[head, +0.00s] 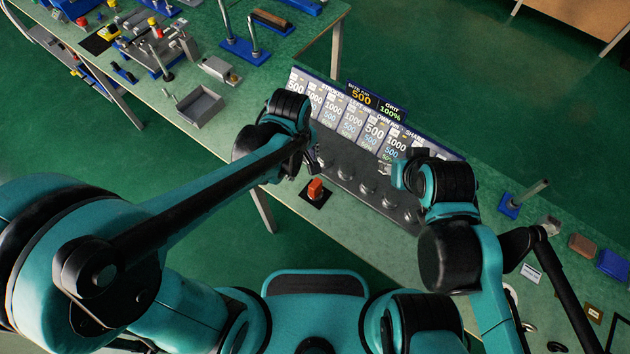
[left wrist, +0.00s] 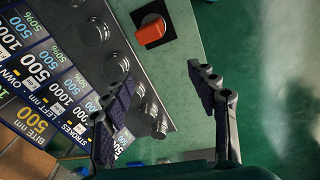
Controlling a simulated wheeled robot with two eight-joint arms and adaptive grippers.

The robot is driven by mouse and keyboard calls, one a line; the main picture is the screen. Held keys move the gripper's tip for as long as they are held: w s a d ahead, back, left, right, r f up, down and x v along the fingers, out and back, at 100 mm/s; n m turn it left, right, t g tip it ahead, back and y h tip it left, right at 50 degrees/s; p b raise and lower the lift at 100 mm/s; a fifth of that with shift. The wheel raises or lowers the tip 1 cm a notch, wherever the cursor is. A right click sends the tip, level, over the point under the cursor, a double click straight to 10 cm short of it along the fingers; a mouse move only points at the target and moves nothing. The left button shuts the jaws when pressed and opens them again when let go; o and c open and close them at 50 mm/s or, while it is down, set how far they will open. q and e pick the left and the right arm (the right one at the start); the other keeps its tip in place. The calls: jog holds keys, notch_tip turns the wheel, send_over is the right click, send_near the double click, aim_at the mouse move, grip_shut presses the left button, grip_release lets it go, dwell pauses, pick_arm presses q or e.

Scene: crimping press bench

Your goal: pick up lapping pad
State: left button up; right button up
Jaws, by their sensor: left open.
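I cannot tell for certain which thing is the lapping pad. A brown block (head: 582,245) lies on the right part of the bench, beside a blue block (head: 612,266). Another brown strip on a blue base (head: 272,20) is at the top. My left gripper (head: 312,164) is over the bench near the control panel, far from these blocks. In the left wrist view my left gripper (left wrist: 163,86) is open with nothing between its fingers. My right gripper (head: 392,174) is near the panel's right part; its fingers are too small and hidden to judge.
An orange knob on a black plate (head: 316,188) sits close to my left gripper. A grey panel with several round knobs (head: 345,172) and a row of number labels (head: 352,118) run along the bench. A grey tray (head: 200,106) and several tools crowd the upper left.

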aim_at(315, 184)
pick_arm(q)
jog(key=d, duration=0.1)
jog(key=d+f+n+g, duration=0.1)
jog(key=d+f+n+p, duration=0.1)
jog(key=shift+s+d+y, duration=0.15)
jog(key=shift+d+y, duration=0.15)
jog(key=shift+d, duration=0.05)
notch_tip(315, 184, down, 3)
jog(key=shift+r+b, duration=0.1)
jog(key=shift+b, duration=0.35)
jog(key=f, duration=0.1)
jog(key=f+b, duration=0.1)
jog(key=f, duration=0.1)
jog(key=f+b, duration=0.1)
jog(key=f, duration=0.1)
jog(key=shift+s+f, duration=0.2)
jog(key=shift+s, duration=0.1)
pick_arm(e)
jog(key=shift+f, duration=0.65)
pick_arm(q)
jog(key=shift+r, duration=0.1)
jog(key=shift+c, duration=0.3)
pick_arm(e)
jog(key=shift+s, duration=0.1)
pick_arm(q)
jog(key=c, duration=1.3)
